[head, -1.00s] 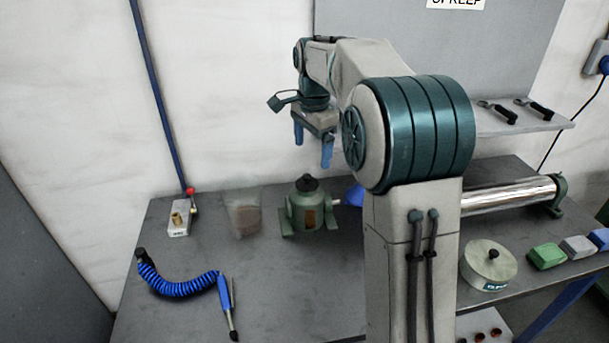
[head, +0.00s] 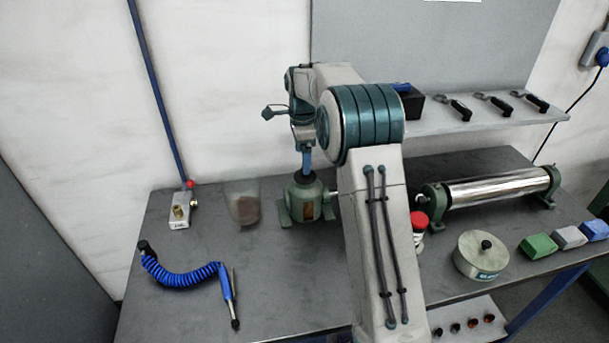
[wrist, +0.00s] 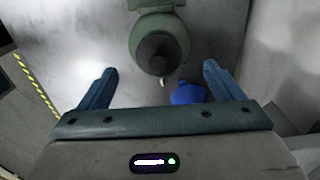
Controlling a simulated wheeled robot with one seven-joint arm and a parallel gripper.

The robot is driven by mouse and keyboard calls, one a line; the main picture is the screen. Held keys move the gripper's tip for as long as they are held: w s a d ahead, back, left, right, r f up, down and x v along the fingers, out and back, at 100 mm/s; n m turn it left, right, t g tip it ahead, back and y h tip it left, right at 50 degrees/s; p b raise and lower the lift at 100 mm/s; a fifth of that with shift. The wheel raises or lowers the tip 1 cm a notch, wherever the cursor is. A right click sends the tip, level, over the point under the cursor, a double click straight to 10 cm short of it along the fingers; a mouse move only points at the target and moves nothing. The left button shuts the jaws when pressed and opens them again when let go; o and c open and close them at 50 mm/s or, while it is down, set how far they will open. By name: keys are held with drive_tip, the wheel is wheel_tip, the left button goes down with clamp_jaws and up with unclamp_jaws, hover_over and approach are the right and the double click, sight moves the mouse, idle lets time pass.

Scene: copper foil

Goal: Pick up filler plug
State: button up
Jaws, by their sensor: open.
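The filler plug looks like the dark round cap (wrist: 158,52) on top of a green housing (wrist: 160,25), which stands on the bench. The housing also shows in the head view (head: 306,202), with a sight window on its front. The height gap to the plug is hard to judge.
A clear cup with brown contents (head: 244,207) stands close left of the housing. A blue rounded object (wrist: 187,93) lies near it. A grey block with a brass fitting (head: 180,212) and a coiled blue hose (head: 180,277) are further left. A chrome roller (head: 497,187) lies right.

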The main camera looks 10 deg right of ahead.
sight(299, 176)
drive_tip(key=f, duration=0.1)
drive_tip(key=f+p, duration=0.1)
drive_tip(key=f, duration=0.2)
drive_tip(key=shift+s+d+f+p, duration=0.15)
drive_tip(key=shift+d+f+p, duration=0.2)
drive_tip(key=shift+d+p, duration=0.05)
drive_tip(key=shift+f, duration=0.45)
drive_tip(key=c, duration=1.1)
